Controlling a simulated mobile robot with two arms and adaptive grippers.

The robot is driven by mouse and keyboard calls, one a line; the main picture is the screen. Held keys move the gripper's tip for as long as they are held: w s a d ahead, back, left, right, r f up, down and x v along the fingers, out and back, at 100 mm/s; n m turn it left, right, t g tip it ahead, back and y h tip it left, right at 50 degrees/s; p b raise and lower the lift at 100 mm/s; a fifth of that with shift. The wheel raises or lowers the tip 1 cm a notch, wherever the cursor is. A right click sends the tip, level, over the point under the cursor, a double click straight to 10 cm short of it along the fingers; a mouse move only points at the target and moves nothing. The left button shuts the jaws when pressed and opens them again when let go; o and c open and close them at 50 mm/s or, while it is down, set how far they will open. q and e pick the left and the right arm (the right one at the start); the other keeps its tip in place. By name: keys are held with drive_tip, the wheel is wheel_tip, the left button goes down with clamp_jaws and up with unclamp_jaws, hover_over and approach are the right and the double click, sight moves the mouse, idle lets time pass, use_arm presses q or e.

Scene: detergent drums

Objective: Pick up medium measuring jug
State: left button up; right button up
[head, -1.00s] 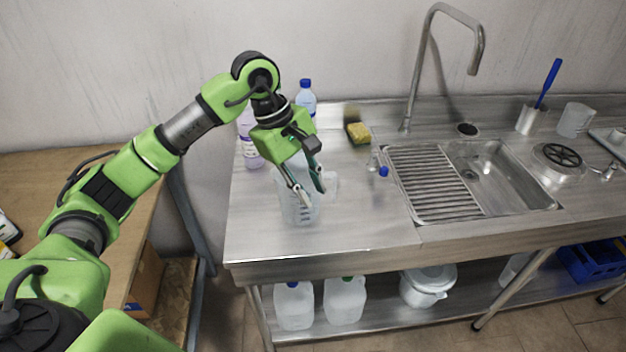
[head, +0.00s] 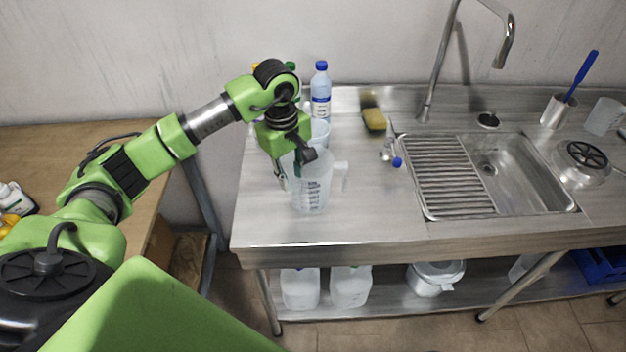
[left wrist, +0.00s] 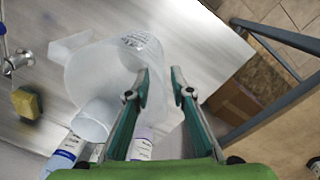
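A clear measuring jug (head: 314,192) with printed marks stands on the steel counter, its handle to the right in the head view. It fills the upper left of the left wrist view (left wrist: 90,72). My left gripper (head: 290,178) is at the jug's left side, fingers pointing down. In the left wrist view its two fingers (left wrist: 160,82) are apart, the left one overlapping the jug's edge. I cannot tell whether it touches or whether the wall lies between them. A second clear vessel (head: 320,133) stands behind. My right gripper is not in view.
Bottles, one with a blue cap (head: 320,92), stand behind the jug. A yellow sponge (head: 374,121) and a small blue-tipped item (head: 391,156) lie to the right, before the sink (head: 520,165). The front of the counter (head: 385,228) is clear.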

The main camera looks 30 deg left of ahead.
sight(293, 195)
use_arm(q)
wheel_tip(293, 195, down, 3)
drive_tip(key=shift+s+d+f+p, duration=0.1)
drive_tip(key=shift+f+p, duration=0.1)
drive_tip(key=shift+p, duration=0.6)
drive_tip(key=shift+f, duration=0.45)
drive_tip(key=c, duration=0.6)
